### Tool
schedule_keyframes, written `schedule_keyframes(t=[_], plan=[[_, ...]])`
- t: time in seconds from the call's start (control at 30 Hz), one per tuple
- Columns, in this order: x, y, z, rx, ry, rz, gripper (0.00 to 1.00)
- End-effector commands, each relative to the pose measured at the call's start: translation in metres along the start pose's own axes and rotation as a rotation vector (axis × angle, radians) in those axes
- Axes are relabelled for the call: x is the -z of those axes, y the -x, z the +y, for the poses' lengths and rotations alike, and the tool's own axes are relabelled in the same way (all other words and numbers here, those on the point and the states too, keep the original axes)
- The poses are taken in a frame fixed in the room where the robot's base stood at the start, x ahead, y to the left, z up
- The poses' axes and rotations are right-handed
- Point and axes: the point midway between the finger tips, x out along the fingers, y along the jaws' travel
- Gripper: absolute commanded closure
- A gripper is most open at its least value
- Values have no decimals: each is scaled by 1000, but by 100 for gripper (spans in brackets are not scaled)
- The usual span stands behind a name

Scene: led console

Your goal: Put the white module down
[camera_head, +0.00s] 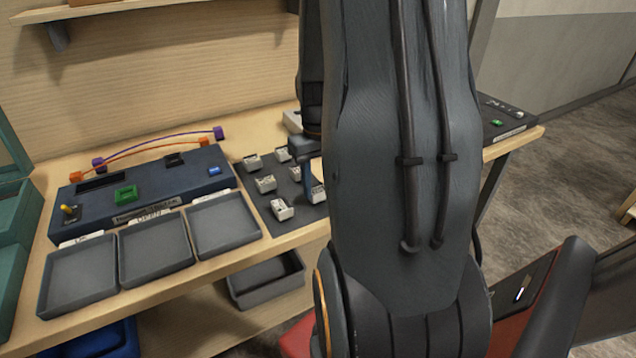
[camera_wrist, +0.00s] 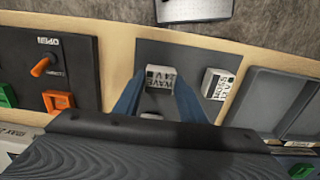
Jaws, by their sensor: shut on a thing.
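In the wrist view my gripper (camera_wrist: 158,92) has its blue fingers on either side of a white module (camera_wrist: 160,77) with black lettering. The fingers are shut on it. The module is at or just above the dark mat (camera_wrist: 185,55); I cannot tell if it touches. In the head view my gripper (camera_head: 308,182) points down over the right part of the mat, partly hidden by my arm. A white module (camera_head: 318,194) shows right beside the fingers; I cannot tell whether it is the held one.
Another white module (camera_wrist: 217,83) sits close to the right finger in the wrist view. Several more (camera_head: 265,184) stand on the mat. A dark console (camera_head: 140,190) and three grey trays (camera_head: 155,250) lie left. A panel with an orange lever (camera_wrist: 42,66) lies on the other side.

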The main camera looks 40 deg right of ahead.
Motion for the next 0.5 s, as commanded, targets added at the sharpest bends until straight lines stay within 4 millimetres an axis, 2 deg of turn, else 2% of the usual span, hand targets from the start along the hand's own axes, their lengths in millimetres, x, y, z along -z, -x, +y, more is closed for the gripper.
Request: schedule_keyframes(t=[0.43,0.47,0.5], plan=[[0,-7,0,0,0,0,86],[0,-7,0,0,0,1,60],[0,-7,0,0,0,1,53]])
